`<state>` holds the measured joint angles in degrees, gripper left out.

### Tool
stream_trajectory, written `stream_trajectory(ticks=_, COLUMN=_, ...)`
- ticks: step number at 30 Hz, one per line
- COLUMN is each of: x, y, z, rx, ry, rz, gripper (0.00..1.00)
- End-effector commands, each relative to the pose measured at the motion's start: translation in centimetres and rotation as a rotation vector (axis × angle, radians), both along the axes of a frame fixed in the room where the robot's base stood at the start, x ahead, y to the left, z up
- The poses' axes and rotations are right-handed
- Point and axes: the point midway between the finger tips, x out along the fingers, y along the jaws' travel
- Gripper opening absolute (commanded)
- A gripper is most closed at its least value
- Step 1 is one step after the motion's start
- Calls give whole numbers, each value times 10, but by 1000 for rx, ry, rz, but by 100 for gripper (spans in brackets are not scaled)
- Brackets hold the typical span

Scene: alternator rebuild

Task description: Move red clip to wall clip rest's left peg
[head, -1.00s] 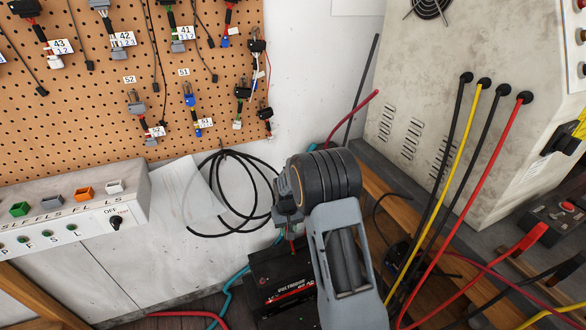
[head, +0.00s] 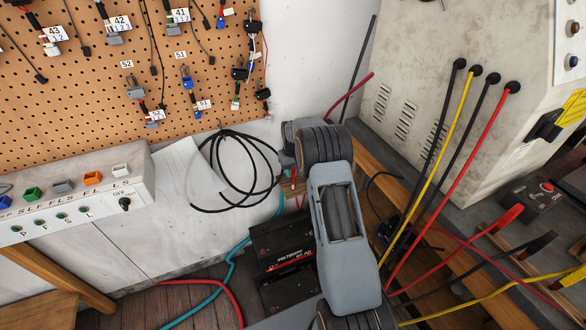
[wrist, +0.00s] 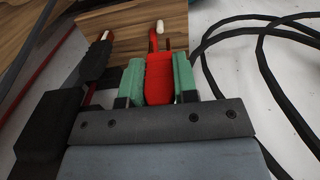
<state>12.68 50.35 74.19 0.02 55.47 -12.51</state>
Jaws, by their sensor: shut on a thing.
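In the wrist view, my gripper (wrist: 158,85) has its green pads shut on the red clip (wrist: 160,78). The clip points away from my gripper, towards a wooden board (wrist: 130,22). A pale-tipped peg (wrist: 160,27) shows just beyond the clip's front end; whether they touch I cannot tell. A second pale tip (wrist: 106,36) shows further left, at the end of a black clip or holder (wrist: 92,68).
A black cable loop (head: 235,175) hangs on the wall left of my arm, and it also shows in the wrist view (wrist: 262,60). A black battery (head: 283,262) stands below. A metal cabinet (head: 470,70) with cables is at right. A pegboard (head: 90,95) is at upper left.

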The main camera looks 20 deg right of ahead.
Motion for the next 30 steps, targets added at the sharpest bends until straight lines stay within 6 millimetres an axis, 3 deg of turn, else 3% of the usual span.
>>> stream_trajectory(ticks=4, x=0, y=0, z=-16, rx=0, ry=0, rz=0, gripper=16)
stream_trajectory(ticks=19, x=0, y=0, z=-19, rx=0, ry=0, rz=-1, gripper=16)
stream_trajectory(ticks=30, x=0, y=0, z=-35, rx=0, ry=0, rz=-1, gripper=16)
